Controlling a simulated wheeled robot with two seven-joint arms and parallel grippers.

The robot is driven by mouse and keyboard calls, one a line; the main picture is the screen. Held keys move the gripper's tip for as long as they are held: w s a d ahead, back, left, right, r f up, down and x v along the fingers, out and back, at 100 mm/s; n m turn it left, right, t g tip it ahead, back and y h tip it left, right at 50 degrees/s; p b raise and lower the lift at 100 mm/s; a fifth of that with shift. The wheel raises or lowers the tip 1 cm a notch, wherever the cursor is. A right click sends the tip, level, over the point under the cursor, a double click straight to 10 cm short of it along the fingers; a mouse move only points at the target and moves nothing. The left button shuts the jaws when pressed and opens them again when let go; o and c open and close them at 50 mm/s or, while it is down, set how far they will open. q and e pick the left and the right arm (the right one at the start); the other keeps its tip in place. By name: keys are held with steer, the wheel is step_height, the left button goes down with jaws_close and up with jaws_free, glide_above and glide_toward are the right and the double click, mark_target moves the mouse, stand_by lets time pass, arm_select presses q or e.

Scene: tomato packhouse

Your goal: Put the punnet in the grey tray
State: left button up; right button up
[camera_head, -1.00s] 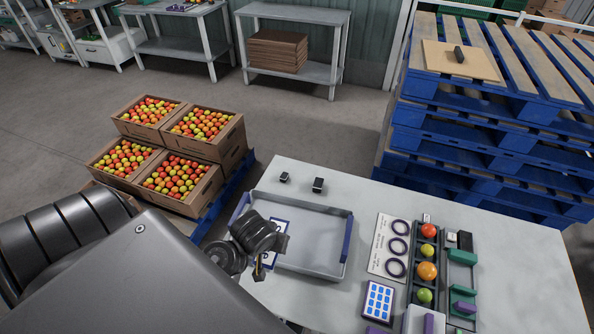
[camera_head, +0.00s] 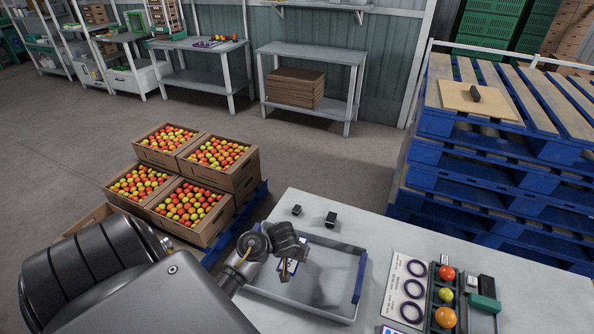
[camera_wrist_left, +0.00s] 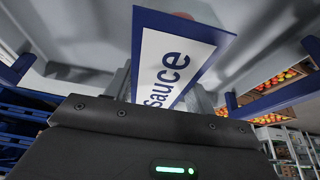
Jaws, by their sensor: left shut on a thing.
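The grey tray (camera_head: 333,314) is a shallow grey box with a blue end at its right, on the pale table. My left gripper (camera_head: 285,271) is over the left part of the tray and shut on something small. I cannot pick out a punnet with certainty. My right gripper is out of view.
Two small black blocks (camera_head: 331,218) stand behind the tray. A ring card (camera_head: 407,290) and a dark rack with tomatoes (camera_head: 444,295) lie to its right. Crates of tomatoes (camera_head: 186,205) stand behind left; stacked blue pallets (camera_head: 480,215) stand behind right.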

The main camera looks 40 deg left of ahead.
arm_select(q)
steer(key=shift+w, duration=0.1)
steer(key=shift+w+a+f, duration=0.1)
steer(key=shift+f, duration=0.15)
step_height(320, 180, down, 2)
steer(key=shift+w+f+b, duration=0.1)
steer(key=shift+f+b, duration=0.1)
steer(key=shift+b, duration=0.45)
steer(key=shift+f, duration=0.35)
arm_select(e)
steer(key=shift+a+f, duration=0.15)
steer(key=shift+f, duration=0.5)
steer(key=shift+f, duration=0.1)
arm_select(q)
steer(key=shift+f, duration=0.2)
steer(key=o, duration=1)
steer(key=shift+o, duration=0.2)
